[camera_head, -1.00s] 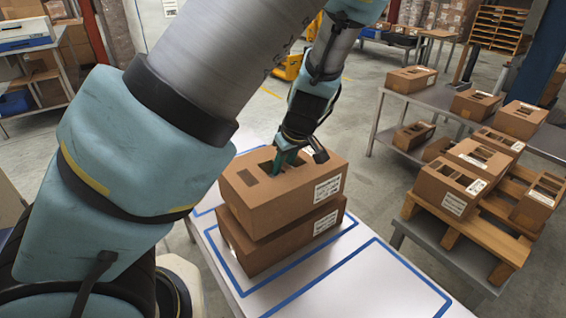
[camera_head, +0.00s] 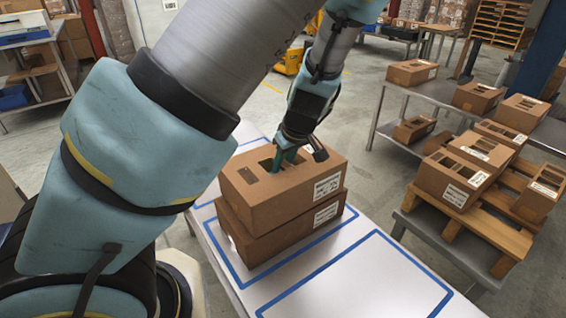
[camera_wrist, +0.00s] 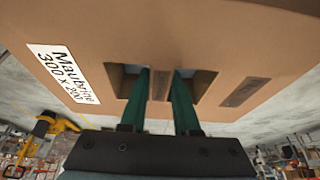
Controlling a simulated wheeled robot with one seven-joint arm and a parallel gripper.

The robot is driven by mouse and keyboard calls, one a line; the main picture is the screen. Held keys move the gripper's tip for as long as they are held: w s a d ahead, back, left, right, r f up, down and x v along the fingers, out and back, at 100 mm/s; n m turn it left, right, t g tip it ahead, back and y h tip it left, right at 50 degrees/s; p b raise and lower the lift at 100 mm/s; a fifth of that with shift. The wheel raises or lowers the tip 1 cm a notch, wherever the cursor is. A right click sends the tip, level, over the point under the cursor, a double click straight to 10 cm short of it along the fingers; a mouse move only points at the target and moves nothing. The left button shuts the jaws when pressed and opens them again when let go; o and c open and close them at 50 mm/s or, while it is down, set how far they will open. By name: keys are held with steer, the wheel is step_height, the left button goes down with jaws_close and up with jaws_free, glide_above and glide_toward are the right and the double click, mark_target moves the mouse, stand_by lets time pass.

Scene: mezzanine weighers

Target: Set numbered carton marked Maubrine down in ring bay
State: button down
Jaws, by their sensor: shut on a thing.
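My gripper (camera_head: 283,160) is shut on the brown numbered carton (camera_head: 300,190), with its two green fingers in slots in the carton's top, one on each side of a cardboard strip. In the wrist view, the label on this carton (camera_wrist: 62,75) reads Maubrine. The carton is level, directly above a second brown carton (camera_head: 285,238). Any gap between them is too small to tell. The lower carton stands inside a blue-outlined bay (camera_head: 330,234) on the white table. No ring sign shows on the bays; the cartons and my arm hide part of the tabletop.
A second blue-outlined bay (camera_head: 365,275) to the right is empty. Another blue outline (camera_head: 205,204) lies partly hidden behind the cartons. A pallet (camera_head: 487,228) with several cartons and a grey bench (camera_head: 440,96) with more stand to the right, across a floor gap.

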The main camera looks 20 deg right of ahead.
steer(key=shift+f, duration=0.2)
steer(key=c, duration=0.6)
jaws_free()
steer(key=shift+o, duration=0.2)
steer(key=p+v, duration=0.1)
steer(key=v, duration=0.9)
steer(key=shift+s+d+r, duration=0.1)
steer(key=shift+s+r, duration=0.05)
steer(key=shift+r, duration=0.2)
